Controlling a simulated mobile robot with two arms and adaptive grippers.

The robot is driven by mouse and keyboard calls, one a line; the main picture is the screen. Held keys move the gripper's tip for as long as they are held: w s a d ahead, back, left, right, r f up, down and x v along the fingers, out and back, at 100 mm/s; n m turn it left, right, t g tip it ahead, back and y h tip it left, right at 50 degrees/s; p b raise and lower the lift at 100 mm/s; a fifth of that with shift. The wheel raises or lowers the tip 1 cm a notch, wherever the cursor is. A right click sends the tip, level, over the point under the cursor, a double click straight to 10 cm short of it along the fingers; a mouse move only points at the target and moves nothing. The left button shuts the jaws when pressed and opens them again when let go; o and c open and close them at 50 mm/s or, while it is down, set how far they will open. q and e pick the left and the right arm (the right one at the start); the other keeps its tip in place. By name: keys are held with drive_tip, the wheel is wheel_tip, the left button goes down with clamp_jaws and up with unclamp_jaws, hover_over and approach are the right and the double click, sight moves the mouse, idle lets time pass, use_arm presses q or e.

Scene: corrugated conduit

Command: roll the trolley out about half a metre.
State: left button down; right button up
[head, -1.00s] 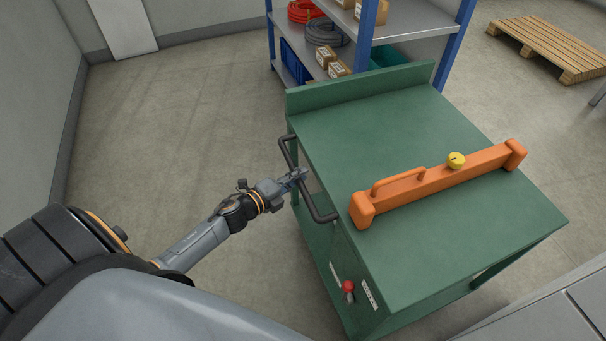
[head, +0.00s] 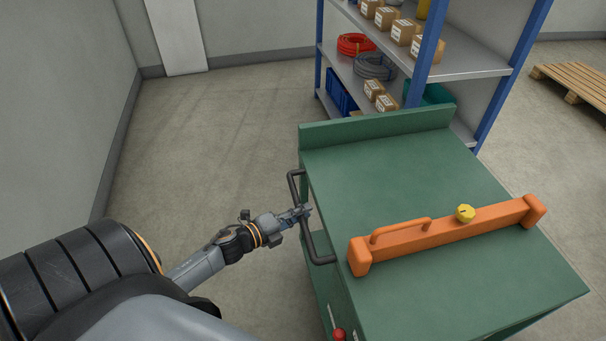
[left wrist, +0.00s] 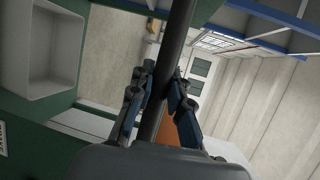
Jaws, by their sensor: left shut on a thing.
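The green trolley (head: 400,170) stands in front of me to the right in the head view. Its black push handle (head: 318,252) sticks out from its left side. My left gripper (head: 305,212) is shut on the handle's bar. In the left wrist view the dark bar (left wrist: 172,75) runs between the two fingers of the left gripper (left wrist: 158,95). An orange beam with a grip and a yellow knob (head: 445,232) lies across the trolley top. A red-knobbed lever (head: 338,334) shows low on the trolley's near side, cut by the picture edge. My right gripper is not in view.
A blue-framed shelf (head: 425,70) with boxes and coiled conduit (head: 375,66) stands close behind the trolley. A wooden pallet (head: 575,83) lies at the far right. The floor (head: 215,135) left of the trolley is clear up to the grey wall (head: 60,100).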

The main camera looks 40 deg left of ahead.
use_arm(q)
drive_tip(key=c, duration=1.3)
unclamp_jaws()
drive_tip(key=shift+o, duration=0.2)
drive_tip(key=shift+s, duration=0.1)
drive_tip(key=v, duration=1.1)
drive_tip(key=shift+s, duration=0.4)
drive_tip(key=shift+a, duration=0.15)
